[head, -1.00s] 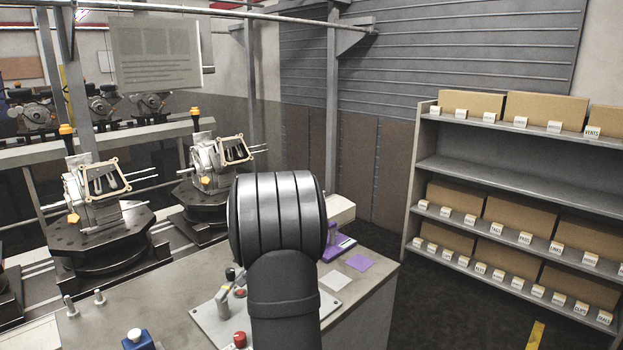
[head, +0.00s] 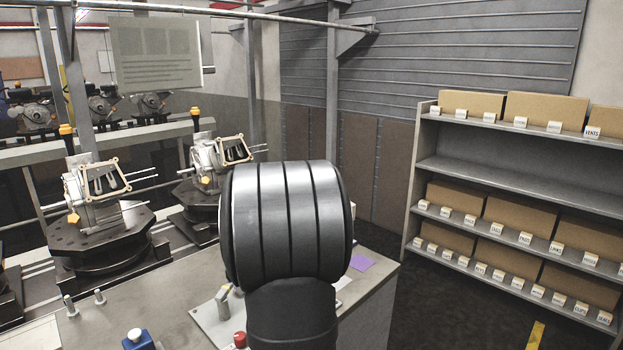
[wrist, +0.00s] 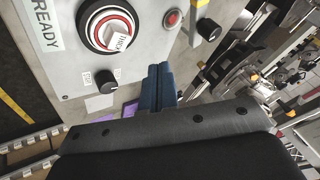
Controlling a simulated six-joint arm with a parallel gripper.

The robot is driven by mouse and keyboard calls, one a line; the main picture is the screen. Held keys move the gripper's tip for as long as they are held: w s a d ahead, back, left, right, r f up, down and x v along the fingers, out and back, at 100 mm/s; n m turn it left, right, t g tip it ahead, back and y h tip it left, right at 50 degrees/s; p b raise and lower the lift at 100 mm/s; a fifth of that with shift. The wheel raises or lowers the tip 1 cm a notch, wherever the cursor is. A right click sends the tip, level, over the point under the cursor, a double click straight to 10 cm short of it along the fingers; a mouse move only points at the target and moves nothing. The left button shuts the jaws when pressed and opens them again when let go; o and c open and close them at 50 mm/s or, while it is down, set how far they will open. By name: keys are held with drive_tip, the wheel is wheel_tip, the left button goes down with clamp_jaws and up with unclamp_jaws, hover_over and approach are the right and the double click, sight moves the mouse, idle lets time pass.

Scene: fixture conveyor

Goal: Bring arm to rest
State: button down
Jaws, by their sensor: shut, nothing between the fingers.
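My gripper (wrist: 160,85) shows in the wrist view as two dark blue fingers side by side, shut and empty. It hangs above the bench, apart from the grey control panel (wrist: 150,58). In the head view my own arm link fills the lower middle and hides the gripper and much of the bench (head: 120,312). The panel carries a large red-ringed knob (wrist: 108,27), a small red button (wrist: 173,18) and black knobs. Part of the panel also shows in the head view (head: 205,320).
Two engine parts on black turntables (head: 100,240) stand at the left. A shelf with cardboard boxes (head: 520,208) stands at the right. A blue block (head: 138,343) and metal pegs are on the bench's left side. The floor (head: 440,300) right of the bench is clear.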

drive_tip(key=v, duration=0.7)
drive_tip(key=s+d+f+n+g+h, duration=0.1)
drive_tip(key=s+f+n+g, duration=0.1)
drive_tip(key=f, duration=0.4)
drive_tip(key=shift+s+n+h, duration=0.4)
drive_tip(key=shift+s+n, duration=0.2)
drive_tip(key=shift+s, duration=0.05)
drive_tip(key=shift+d, duration=0.1)
idle(0.5)
drive_tip(key=c, duration=1.6)
unclamp_jaws()
drive_tip(key=shift+f, duration=0.1)
drive_tip(key=o, duration=1.5)
drive_tip(key=f+t, duration=0.1)
drive_tip(key=s+f+t, duration=0.1)
drive_tip(key=s+d+f+t, duration=0.1)
drive_tip(key=shift+s+f+n+t, duration=0.1)
drive_tip(key=shift+f+n+t, duration=0.2)
drive_tip(key=shift+f, duration=0.05)
drive_tip(key=shift+o, duration=0.5)
drive_tip(key=s+t, duration=0.1)
drive_tip(key=s, duration=0.1)
drive_tip(key=s+n+t, duration=0.1)
drive_tip(key=s+t, duration=0.2)
drive_tip(key=shift+s+d+f, duration=0.1)
drive_tip(key=shift+s+d, duration=0.2)
drive_tip(key=shift+d, duration=0.05)
drive_tip(key=shift+n+t+y, duration=0.3)
drive_tip(key=shift+x, duration=4.55)
